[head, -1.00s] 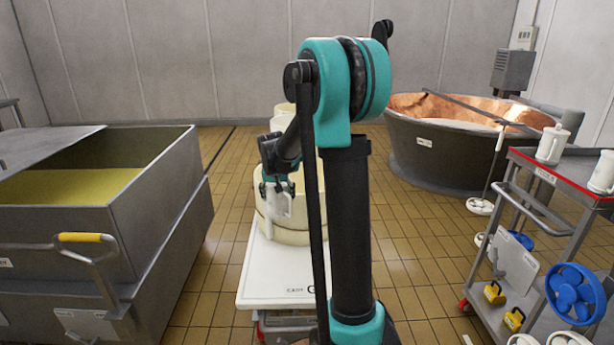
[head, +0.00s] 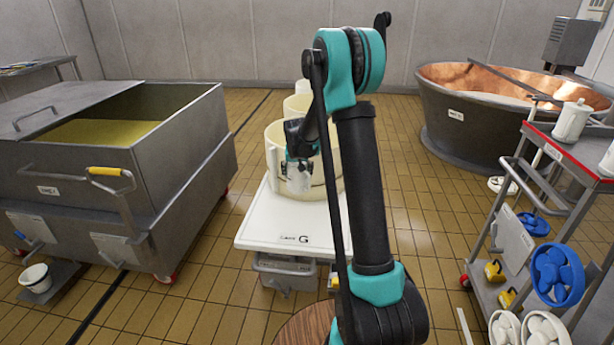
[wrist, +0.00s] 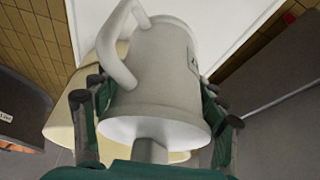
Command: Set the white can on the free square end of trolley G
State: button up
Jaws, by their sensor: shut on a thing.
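The white can (wrist: 160,75) is between my gripper's fingers in the wrist view, its handle to the upper left and a small dark label on its right side. In the head view my gripper (head: 299,168) is shut on the can (head: 297,184), which is small and partly hidden by the gripper. Trolley G (head: 262,225) has a white top with its letter on the near end. That near end is bare. The can shows in front of the cream tubs and over the trolley; its height above the top is hard to tell.
Cream round tubs (head: 275,140) stand on the trolley's far part. A steel vat (head: 180,150) with yellow liquid is on the left. A copper-lined vat (head: 465,140) is at the back right.

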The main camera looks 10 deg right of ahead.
notch_tip(320, 180, down, 18)
jog(key=shift+r, duration=0.15)
dwell(0.3)
jog(key=o, duration=1.3)
jog(key=d+v, duration=0.1)
jog(key=v, duration=1.1)
jog(key=s+d+r, duration=0.1)
jog(key=s+r, duration=0.4)
jog(key=s, duration=0.3)
jog(key=s+d+r, duration=0.1)
jog(key=s+r, duration=0.3)
jog(key=s, duration=0.4)
jog(key=shift+n+y, duration=0.4)
jog(key=shift+n, duration=0.5)
jog(key=s, duration=0.7)
jog(key=s+d, duration=0.1)
jog(key=s, duration=1.3)
jog(key=shift+d+f, duration=0.35)
jog(key=shift+d, duration=0.05)
